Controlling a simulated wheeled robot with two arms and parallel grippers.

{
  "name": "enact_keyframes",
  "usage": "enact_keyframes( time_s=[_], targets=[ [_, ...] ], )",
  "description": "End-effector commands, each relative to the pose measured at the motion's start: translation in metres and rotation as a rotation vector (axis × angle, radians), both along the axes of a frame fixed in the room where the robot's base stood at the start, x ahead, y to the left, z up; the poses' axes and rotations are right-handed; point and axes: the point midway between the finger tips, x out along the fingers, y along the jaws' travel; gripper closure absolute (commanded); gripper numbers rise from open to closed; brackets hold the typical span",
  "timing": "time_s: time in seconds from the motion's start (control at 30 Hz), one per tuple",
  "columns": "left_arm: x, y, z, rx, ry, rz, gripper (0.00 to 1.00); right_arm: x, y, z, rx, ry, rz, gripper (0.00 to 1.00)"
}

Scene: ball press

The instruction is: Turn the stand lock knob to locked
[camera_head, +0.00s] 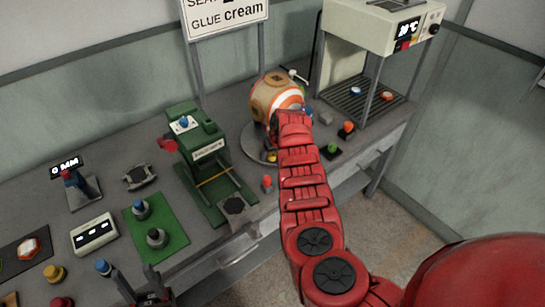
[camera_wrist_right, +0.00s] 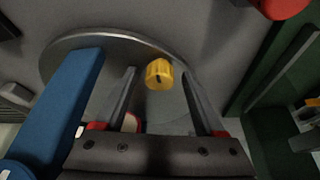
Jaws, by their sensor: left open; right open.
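The yellow stand lock knob (camera_wrist_right: 159,74) sits on the round grey stand base (camera_wrist_right: 62,47), with a dark mark on its face. In the head view the knob (camera_head: 271,157) shows at the base's front edge. My right gripper (camera_wrist_right: 160,80) is open, its two fingers on either side of the knob in the picture; contact cannot be told. In the head view my red right arm hides its fingers. The orange and white ball (camera_head: 272,92) rests on the stand above the base. My left gripper (camera_head: 148,284) is open and empty at the lower left.
A green press (camera_head: 205,150) stands left of the stand. A cream machine (camera_head: 375,25) with a grille is at the back right. A blue bar (camera_wrist_right: 62,105) crosses the wrist view's left side.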

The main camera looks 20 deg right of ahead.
Motion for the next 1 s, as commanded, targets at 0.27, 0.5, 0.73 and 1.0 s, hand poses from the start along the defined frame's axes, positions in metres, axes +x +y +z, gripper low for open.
enact_keyframes(
  time_s=[0.27, 0.5, 0.73, 1.0],
  targets=[
    [0.0000, 0.0000, 0.0006, 0.000, 0.000, 0.000, 0.50, -0.0004, 0.0000, 0.0001, 0.000, 0.001, 0.000, 0.48],
    [0.0000, 0.0000, 0.0005, 0.000, 0.000, 0.000, 0.50, -0.0004, 0.0001, -0.0002, 0.000, 0.001, 0.000, 0.92],
    [-0.0001, 0.0000, 0.0006, 0.000, 0.000, 0.000, 0.50, -0.0005, 0.0002, -0.0003, 0.001, 0.002, -0.002, 1.00],
    [0.0000, 0.0000, 0.0023, 0.000, 0.000, 0.000, 0.50, -0.0007, 0.0016, -0.0002, -0.001, 0.003, -0.064, 1.00]
  ],
)
